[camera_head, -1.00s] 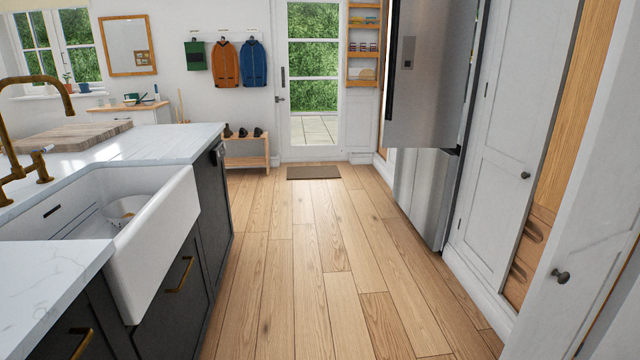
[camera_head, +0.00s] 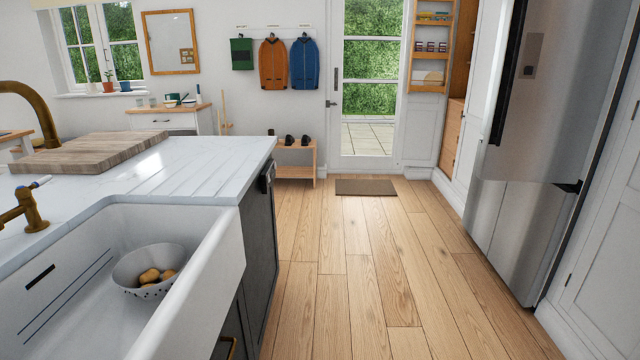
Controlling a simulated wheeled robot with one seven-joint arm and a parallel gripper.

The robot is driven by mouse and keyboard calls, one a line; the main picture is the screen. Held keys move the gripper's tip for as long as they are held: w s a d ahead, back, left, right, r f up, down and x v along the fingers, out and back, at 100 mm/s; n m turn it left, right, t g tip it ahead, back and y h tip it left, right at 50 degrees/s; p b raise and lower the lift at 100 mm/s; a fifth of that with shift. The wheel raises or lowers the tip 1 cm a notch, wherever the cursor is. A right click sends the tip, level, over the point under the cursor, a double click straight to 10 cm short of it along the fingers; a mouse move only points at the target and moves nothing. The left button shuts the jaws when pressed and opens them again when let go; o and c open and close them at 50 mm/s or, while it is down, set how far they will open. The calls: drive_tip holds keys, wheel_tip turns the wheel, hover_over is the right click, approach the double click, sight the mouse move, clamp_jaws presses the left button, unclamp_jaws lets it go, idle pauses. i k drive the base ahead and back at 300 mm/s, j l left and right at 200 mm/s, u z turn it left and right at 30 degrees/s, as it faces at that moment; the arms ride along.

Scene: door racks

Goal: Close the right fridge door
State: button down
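The stainless steel fridge (camera_head: 520,235) stands against the right wall. Its upper door (camera_head: 555,110) stands out from the body, swung into the aisle, with its outer face toward me. A small dark panel (camera_head: 531,55) is on that face, and a long dark handle (camera_head: 508,75) runs down its left edge. A dark hinge bracket (camera_head: 568,187) shows at the door's lower right corner. The lower front below it looks flush. The fridge's inside is hidden. My gripper is not in view.
A counter (camera_head: 170,165) with a white sink (camera_head: 215,275) and a bowl (camera_head: 150,268) fills the left side. The wooden floor aisle (camera_head: 370,260) is clear up to the mat (camera_head: 366,187) and glass door (camera_head: 368,85). White cabinets (camera_head: 600,250) stand nearest on the right.

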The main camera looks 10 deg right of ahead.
sight(541, 125)
drive_tip(key=i+j+z, duration=0.1)
drive_tip(key=i+z, duration=0.4)
drive_tip(key=i+j+z, duration=0.45)
drive_tip(key=i, duration=0.15)
drive_tip(key=i+j+z, duration=0.35)
drive_tip(key=i+z, duration=0.15)
